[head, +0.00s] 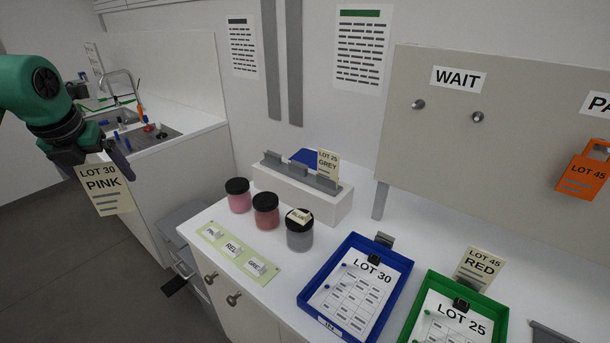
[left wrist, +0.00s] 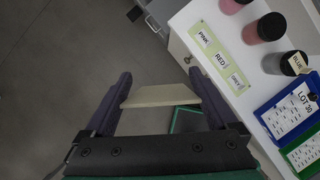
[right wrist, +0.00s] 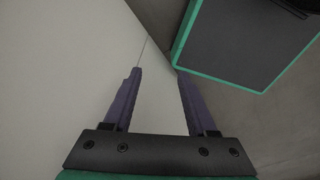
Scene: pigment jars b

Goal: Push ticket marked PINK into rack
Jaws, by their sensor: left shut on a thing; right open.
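The ticket marked LOT 30 PINK (head: 104,190) is a cream card at the left of the head view. My left gripper (head: 103,160) is shut on its upper edge and holds it in the air, left of the counter. In the left wrist view the ticket (left wrist: 160,96) shows edge-on between the fingers. The white rack (head: 300,195) with grey clips stands at the back of the counter, apart from the ticket. A LOT 25 GREY ticket (head: 327,164) stands at its right end. My right gripper (right wrist: 158,100) is open and empty in the right wrist view.
Three black-lidded jars (head: 266,210) stand in front of the rack, beside a label strip (head: 238,250). A blue tray (head: 310,297) and a green tray (head: 408,330) lie to the right. A LOT 45 RED ticket (head: 476,268) stands behind the green tray. An orange tag (head: 583,178) hangs on the board.

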